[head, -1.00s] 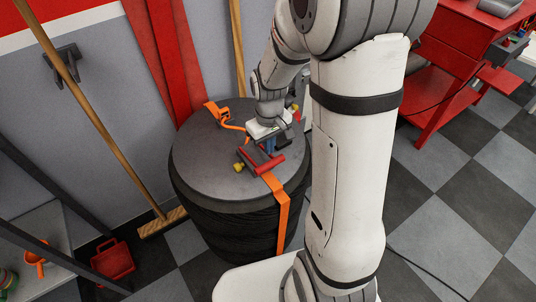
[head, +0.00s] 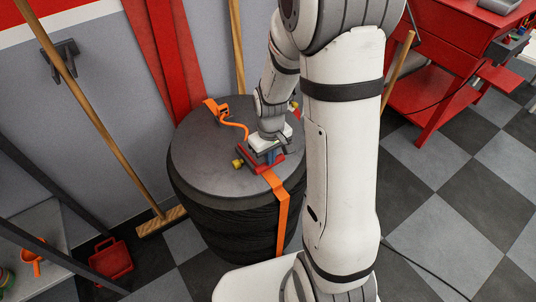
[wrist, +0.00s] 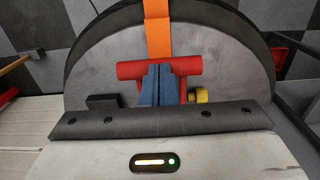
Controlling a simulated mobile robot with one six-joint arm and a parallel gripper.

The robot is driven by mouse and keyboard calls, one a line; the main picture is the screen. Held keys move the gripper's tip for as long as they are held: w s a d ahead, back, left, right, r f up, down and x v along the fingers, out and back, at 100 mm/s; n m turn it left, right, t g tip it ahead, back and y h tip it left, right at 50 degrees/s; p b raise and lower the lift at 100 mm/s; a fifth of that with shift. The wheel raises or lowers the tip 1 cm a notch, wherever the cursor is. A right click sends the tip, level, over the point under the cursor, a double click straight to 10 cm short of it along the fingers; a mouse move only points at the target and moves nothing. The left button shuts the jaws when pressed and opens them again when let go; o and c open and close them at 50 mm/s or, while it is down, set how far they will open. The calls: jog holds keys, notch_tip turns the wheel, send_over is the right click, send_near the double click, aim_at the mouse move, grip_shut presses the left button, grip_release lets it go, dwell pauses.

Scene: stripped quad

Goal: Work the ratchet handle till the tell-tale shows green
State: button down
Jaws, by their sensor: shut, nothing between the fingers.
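The ratchet has a red handle (head: 266,168) and a yellow knob (head: 237,163). It sits on the grey round top of a black tyre stack (head: 200,178), on an orange strap (head: 282,205). My gripper (head: 270,153) is down at the ratchet and partly covers it. In the wrist view my blue fingers (wrist: 163,84) are shut together and empty, in front of the middle of the red crossbar (wrist: 131,70). Whether they touch it I cannot tell. The yellow knob (wrist: 201,95) is right of them. I cannot make out the tell-tale or its colour.
An orange hook (head: 216,110) with a loose strap end lies at the back of the top. A broom (head: 160,221) leans on the wall at left, beside a shelf. A red workbench (head: 440,80) stands at right. Checkered floor in front of it is clear.

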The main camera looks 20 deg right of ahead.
jog(key=shift+f, duration=0.15)
notch_tip(320, 180, up, 13)
jog(key=s+p, duration=0.1)
jog(key=p, duration=0.2)
jog(key=shift+s+d+p, duration=0.35)
jog(key=shift+s, duration=0.05)
jog(key=c, duration=2.1)
grip_release()
jog(key=shift+r, duration=0.3)
jog(key=shift+o, duration=0.7)
jog(key=shift+d+f+m, duration=0.1)
jog(key=shift+f+m, duration=0.05)
jog(key=shift+m, duration=0.25)
jog(key=o, duration=0.7)
jog(key=w+d+f+m+y+b, duration=0.2)
jog(key=f+m, duration=0.5)
jog(key=m, duration=0.7)
jog(key=shift+d+f+m+y, duration=0.3)
jog(key=shift+d+y, duration=0.35)
jog(key=shift+y, duration=0.45)
jog(key=a+f, duration=0.1)
jog(key=f, duration=0.1)
jog(key=f+m+b, duration=0.1)
jog(key=f, duration=0.2)
jog(key=a+f+m, duration=0.1)
jog(key=f, duration=0.1)
jog(key=shift+w+a+f+y+b, duration=0.2)
jog(key=shift+a+f+y+b, duration=0.1)
jog(key=shift+a+f, duration=0.1)
jog(key=shift+c, duration=0.3)
